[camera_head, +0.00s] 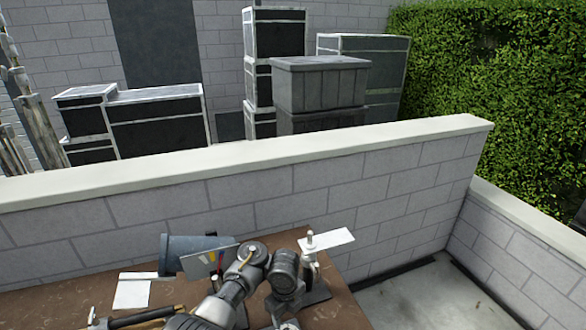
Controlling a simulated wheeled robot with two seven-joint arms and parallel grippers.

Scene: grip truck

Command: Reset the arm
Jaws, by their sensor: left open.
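My left arm comes in at the bottom of the head view, and its grey end, my left gripper (244,268), is over the brown table (85,298). The sensor-side jaws are open, but the fingers are hard to separate from the dark and grey fittings around them. I cannot make out anything held. My right gripper is not in view.
A white sheet (131,291) and a hammer-like tool (140,319) lie further left. A block wall (160,225) stands behind; dark cases (155,122) are beyond it.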

